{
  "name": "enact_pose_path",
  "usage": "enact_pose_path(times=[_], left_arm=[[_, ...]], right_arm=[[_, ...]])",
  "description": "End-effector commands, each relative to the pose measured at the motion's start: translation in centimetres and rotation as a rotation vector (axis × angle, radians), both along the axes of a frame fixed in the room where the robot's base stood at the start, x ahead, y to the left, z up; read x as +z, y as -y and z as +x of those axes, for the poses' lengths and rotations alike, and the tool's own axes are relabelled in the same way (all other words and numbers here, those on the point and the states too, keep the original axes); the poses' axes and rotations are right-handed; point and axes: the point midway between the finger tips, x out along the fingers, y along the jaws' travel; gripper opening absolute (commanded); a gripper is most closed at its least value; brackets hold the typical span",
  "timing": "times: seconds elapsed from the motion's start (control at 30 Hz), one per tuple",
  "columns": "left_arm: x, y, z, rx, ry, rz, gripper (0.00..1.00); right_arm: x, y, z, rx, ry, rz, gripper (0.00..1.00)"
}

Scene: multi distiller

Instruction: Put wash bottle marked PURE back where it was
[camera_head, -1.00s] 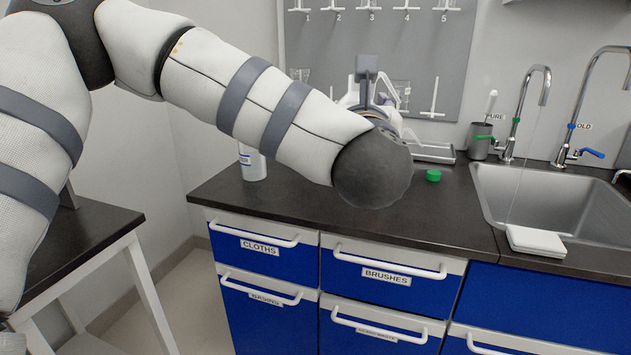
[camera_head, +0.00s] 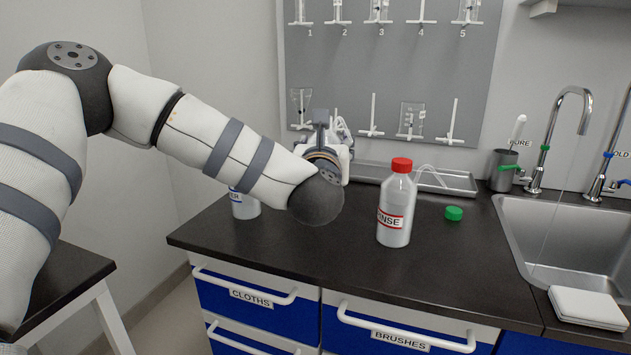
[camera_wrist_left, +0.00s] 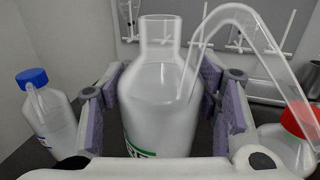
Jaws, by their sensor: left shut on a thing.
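My left gripper (camera_wrist_left: 160,110) is shut on a clear wash bottle (camera_wrist_left: 160,100) in the left wrist view. A green cap (camera_head: 453,213) lies on the counter to the right. My right gripper is not in view.
A red-capped RINSE bottle (camera_head: 397,205) stands right of my gripper. A blue-capped bottle (camera_wrist_left: 45,110) stands to the left, its base (camera_head: 245,205) partly behind my arm. A metal tray (camera_head: 445,180) lies by the back wall. The sink (camera_head: 560,235) is at right. The front counter is clear.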

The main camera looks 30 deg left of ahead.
Motion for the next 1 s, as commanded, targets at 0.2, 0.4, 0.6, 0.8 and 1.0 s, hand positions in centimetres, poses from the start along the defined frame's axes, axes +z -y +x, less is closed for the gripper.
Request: enact_pose_path(times=[0.2,0.4,0.6,0.8,1.0], left_arm=[[-3.6,-2.3,1.3,-0.001,-0.004,0.001,0.32],[-6.0,-3.2,1.7,-0.003,-0.009,0.002,0.32],[-7.8,-3.2,1.7,-0.003,-0.002,0.000,0.32],[-7.9,-3.2,1.7,-0.003,-0.002,0.000,0.32],[-8.1,-3.1,1.6,-0.003,-0.004,0.000,0.77]], right_arm=[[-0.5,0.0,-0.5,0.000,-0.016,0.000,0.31],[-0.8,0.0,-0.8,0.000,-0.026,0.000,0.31],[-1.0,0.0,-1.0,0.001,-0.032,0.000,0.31],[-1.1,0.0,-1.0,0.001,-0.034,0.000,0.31],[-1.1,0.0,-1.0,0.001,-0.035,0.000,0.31]])
